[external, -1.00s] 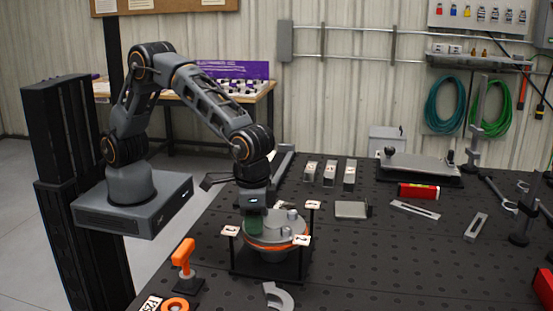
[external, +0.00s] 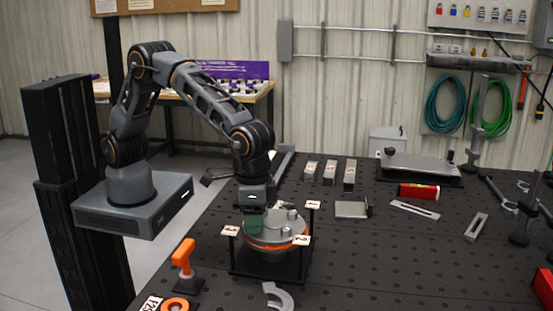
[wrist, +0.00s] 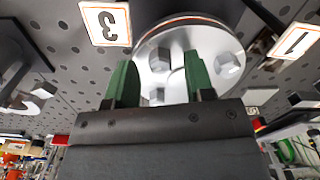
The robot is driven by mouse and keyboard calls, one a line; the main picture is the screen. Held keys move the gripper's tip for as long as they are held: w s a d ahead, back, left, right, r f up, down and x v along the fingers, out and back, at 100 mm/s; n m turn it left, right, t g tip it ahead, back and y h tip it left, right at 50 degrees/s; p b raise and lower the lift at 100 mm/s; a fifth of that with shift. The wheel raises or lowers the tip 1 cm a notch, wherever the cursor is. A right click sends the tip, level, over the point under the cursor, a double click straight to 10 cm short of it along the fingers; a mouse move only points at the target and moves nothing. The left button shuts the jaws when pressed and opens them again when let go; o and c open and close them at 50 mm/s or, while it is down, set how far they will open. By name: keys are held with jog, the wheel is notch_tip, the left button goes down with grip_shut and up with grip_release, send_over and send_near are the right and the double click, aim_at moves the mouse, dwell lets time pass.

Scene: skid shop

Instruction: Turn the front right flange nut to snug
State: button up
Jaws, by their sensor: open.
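The round flange (external: 262,238) is a grey disc with an orange band, on a dark stand on the table. Grey hex nuts stand on it; two show at its right side in the external view, a rear one (external: 292,214) and a nearer one (external: 279,232). My gripper (external: 252,228) points down over the left part of the flange. In the wrist view its green fingers (wrist: 160,58) are apart, with a nut partly visible between them. Another nut (wrist: 228,65) is clear of the fingers. Contact is unclear, and I cannot tell which nut is front right.
Numbered tags stand around the flange, including 3 (wrist: 105,20) and 1 (wrist: 295,40). An orange-handled tool (external: 183,257) stands at the front left, and a grey C-shaped piece (external: 277,296) lies in front.

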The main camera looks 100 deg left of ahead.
notch_tip(320, 180, up, 13)
jog(key=shift+b, duration=0.45)
jog(key=f+p, duration=0.1)
jog(key=f, duration=0.3)
jog(key=f+p, duration=0.1)
jog(key=f, duration=0.4)
jog(key=f+p, duration=0.1)
jog(key=f, duration=0.4)
jog(key=shift+s+p, duration=0.25)
jog(key=shift+p, duration=0.1)
grip_shut()
dwell(0.3)
